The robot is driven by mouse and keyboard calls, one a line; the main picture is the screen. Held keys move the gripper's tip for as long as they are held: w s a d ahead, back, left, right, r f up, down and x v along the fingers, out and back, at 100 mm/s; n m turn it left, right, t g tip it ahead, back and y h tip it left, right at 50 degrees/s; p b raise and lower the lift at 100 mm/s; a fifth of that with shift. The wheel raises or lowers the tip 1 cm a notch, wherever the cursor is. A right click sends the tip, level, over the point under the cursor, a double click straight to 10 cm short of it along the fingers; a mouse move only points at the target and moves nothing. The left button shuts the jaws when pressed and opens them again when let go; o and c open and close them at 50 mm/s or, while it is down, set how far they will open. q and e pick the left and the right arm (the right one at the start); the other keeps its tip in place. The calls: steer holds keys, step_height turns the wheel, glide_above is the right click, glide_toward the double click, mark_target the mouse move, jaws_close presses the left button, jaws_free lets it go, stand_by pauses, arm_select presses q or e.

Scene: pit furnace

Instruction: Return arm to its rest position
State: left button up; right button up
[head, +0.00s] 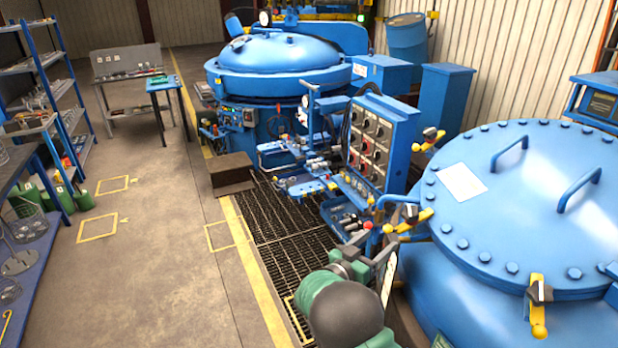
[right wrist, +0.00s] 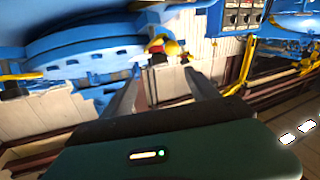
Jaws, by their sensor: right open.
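My right arm comes in at the bottom of the head view, with a green and dark grey link nearest the camera. My right gripper (head: 378,255) is beside the front of the large blue furnace vessel (head: 450,265), left of its yellow-handled clamps. In the right wrist view my right gripper (right wrist: 160,78) has its two fingers apart with nothing between them. A yellow and red handle (right wrist: 165,45) shows beyond the fingertips; whether they touch it I cannot tell. My left gripper is not in the head view.
A blue control panel (head: 380,140) with several knobs stands beyond my right gripper. A blue tray (head: 350,218) with small parts is below it. A second blue vessel (head: 278,55) stands farther back. The floor left of the grating (head: 285,235) has free room.

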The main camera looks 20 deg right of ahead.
steer(key=s+a+f+n+t+y+b, duration=0.1)
steer(key=s+a+f+n+y+b, duration=0.2)
steer(key=a+y, duration=0.4)
steer(key=a+f+n+t+y+b, duration=0.1)
steer(key=a+f+n+y, duration=0.3)
steer(key=a+f+y, duration=0.15)
arm_select(q)
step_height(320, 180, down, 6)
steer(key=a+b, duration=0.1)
steer(key=b, duration=0.1)
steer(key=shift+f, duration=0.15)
arm_select(e)
steer(key=s+a+f+n+g+y, duration=0.1)
steer(key=s+f+g, duration=0.1)
steer(key=s, duration=0.6)
steer(key=s+a+f+n+g+y, duration=0.1)
steer(key=s+a+f+g, duration=0.1)
steer(key=s, duration=0.7)
steer(key=s+a+f+n+g+y, duration=0.1)
steer(key=s+a+f+g, duration=0.1)
steer(key=s, duration=0.6)
steer(key=shift+s+f+n+g+y, duration=0.2)
steer(key=shift+f+n+g+y, duration=0.2)
steer(key=shift+f+g, duration=0.45)
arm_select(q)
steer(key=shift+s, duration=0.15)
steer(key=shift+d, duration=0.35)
arm_select(e)
steer(key=shift+d, duration=0.35)
